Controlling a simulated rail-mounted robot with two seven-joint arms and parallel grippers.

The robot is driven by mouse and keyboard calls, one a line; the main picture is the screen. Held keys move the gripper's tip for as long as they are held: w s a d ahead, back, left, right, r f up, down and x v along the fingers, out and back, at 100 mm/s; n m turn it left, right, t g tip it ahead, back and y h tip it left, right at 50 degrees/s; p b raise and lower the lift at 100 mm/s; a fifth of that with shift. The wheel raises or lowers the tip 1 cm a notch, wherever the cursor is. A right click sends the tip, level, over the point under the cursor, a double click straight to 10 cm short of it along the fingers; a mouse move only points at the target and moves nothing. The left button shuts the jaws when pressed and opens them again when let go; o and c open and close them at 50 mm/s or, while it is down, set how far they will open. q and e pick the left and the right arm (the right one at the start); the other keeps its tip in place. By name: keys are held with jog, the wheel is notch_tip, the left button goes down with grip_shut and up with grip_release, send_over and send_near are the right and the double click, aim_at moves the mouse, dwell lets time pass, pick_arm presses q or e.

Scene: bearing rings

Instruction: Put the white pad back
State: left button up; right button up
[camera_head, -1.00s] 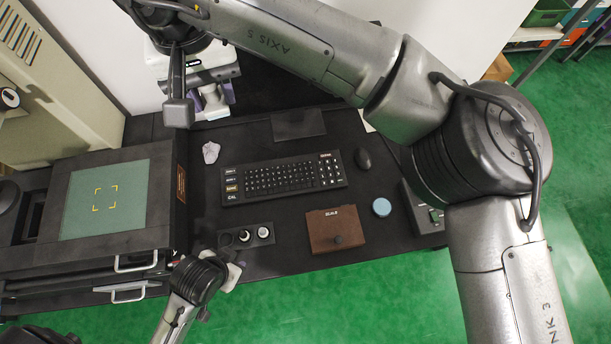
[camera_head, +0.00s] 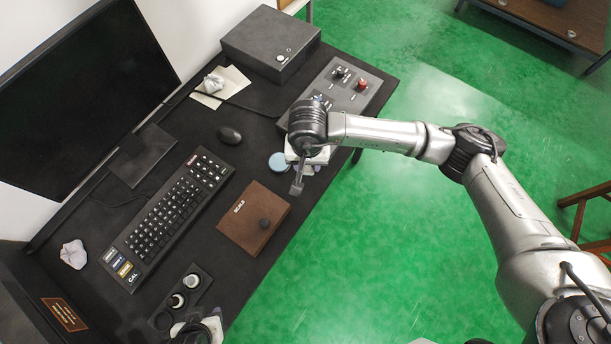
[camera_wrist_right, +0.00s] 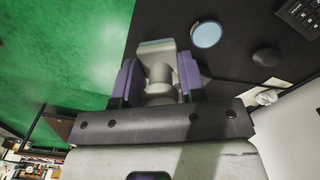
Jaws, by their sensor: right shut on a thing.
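My right gripper (camera_head: 308,165) is above the table's right edge, beside the blue disc (camera_head: 278,162). In the right wrist view its purple fingers (camera_wrist_right: 157,66) are shut on a pale spool-shaped piece with a flat end, which looks like the white pad (camera_wrist_right: 158,76). The blue disc (camera_wrist_right: 206,34) lies apart from it on the table. A black holder (camera_head: 162,321) at the bottom has round slots; two hold light-topped pieces (camera_head: 192,281), and one looks dark. My left gripper (camera_head: 205,327) is beside the holder, cut off by the frame; its fingers are unclear.
A brown scale box (camera_head: 240,225) with a dark knob, a keyboard (camera_head: 165,215) and a mouse (camera_head: 230,135) lie on the black table. A control panel (camera_head: 345,88) and dark box (camera_head: 270,45) stand at the back. Crumpled paper (camera_head: 73,254) lies left. Green floor is right.

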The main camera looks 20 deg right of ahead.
jog(key=s+d+f+m+b, duration=0.2)
jog(key=s+d+f, duration=0.2)
jog(key=d+f, duration=0.3)
pick_arm(q)
notch_tip(320, 180, down, 5)
jog(key=shift+w+r+b, duration=0.1)
jog(key=shift+r+b, duration=0.1)
jog(key=shift+b, duration=0.8)
pick_arm(e)
jog(key=w+a+f, duration=0.1)
jog(key=w+f, duration=0.1)
jog(key=w, duration=0.1)
jog(key=w+a+f, duration=0.2)
jog(key=w, duration=0.1)
jog(key=w+a+f, duration=0.1)
jog(key=w+f, duration=0.2)
jog(key=w, duration=0.1)
jog(key=shift+a, duration=0.35)
pick_arm(q)
jog(key=shift+d+f+b, duration=0.15)
jog(key=shift+f+b, duration=0.25)
pick_arm(e)
jog(key=shift+s+f, duration=0.1)
jog(key=shift+f, duration=1.95)
pick_arm(q)
jog(key=shift+f, duration=0.1)
